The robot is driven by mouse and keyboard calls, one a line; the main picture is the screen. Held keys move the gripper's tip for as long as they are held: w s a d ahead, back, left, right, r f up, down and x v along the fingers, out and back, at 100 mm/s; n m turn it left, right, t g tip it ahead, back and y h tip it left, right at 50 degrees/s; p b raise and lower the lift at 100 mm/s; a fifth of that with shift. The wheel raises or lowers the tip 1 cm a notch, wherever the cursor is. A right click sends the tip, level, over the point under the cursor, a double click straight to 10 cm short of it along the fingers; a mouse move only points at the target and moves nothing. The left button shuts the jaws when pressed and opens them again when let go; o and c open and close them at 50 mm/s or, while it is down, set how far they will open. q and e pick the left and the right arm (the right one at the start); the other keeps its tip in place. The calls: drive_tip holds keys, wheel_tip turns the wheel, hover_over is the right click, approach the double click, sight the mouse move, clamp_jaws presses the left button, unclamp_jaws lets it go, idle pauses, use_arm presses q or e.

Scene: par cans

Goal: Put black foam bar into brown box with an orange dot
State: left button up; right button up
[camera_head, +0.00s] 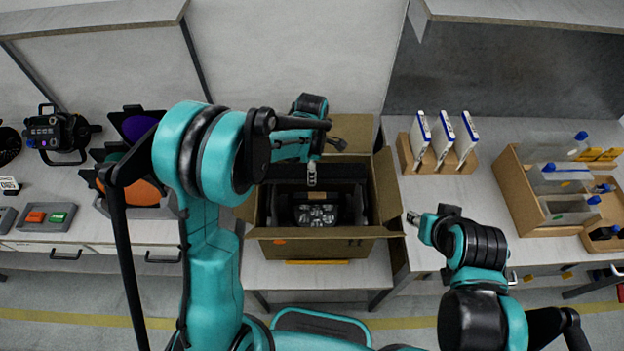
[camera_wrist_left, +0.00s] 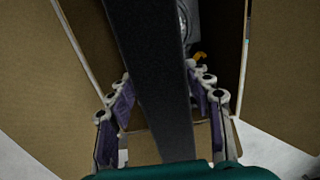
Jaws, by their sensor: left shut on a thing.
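The brown box (camera_head: 315,248) stands open-flapped on a low table in the middle of the head view, with an orange dot (camera_head: 279,241) on its front. A black par can (camera_head: 316,214) sits inside it. My left gripper (camera_head: 312,178) reaches down over the back of the box and is shut on the black foam bar (camera_head: 345,173). The bar lies crosswise at the box's back, behind the par can; I cannot tell whether it rests on anything. In the left wrist view the bar (camera_wrist_left: 155,80) runs between the purple-padded fingers. My right gripper (camera_head: 412,217) is right of the box, apparently empty.
A wooden holder (camera_head: 436,160) with white upright packs stands right of the box. A wooden crate (camera_head: 535,205) with clear bottles is farther right. Stage lights (camera_head: 60,135) and a button panel (camera_head: 46,217) are at left. The box's raised flaps surround its opening.

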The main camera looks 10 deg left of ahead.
use_arm(q)
drive_tip(key=shift+f+b, duration=2.15)
drive_tip(key=shift+f, duration=1.65)
drive_tip(key=o, duration=1)
drive_tip(key=shift+r, duration=0.1)
wheel_tip(320, 180, up, 12)
drive_tip(key=shift+f, duration=0.1)
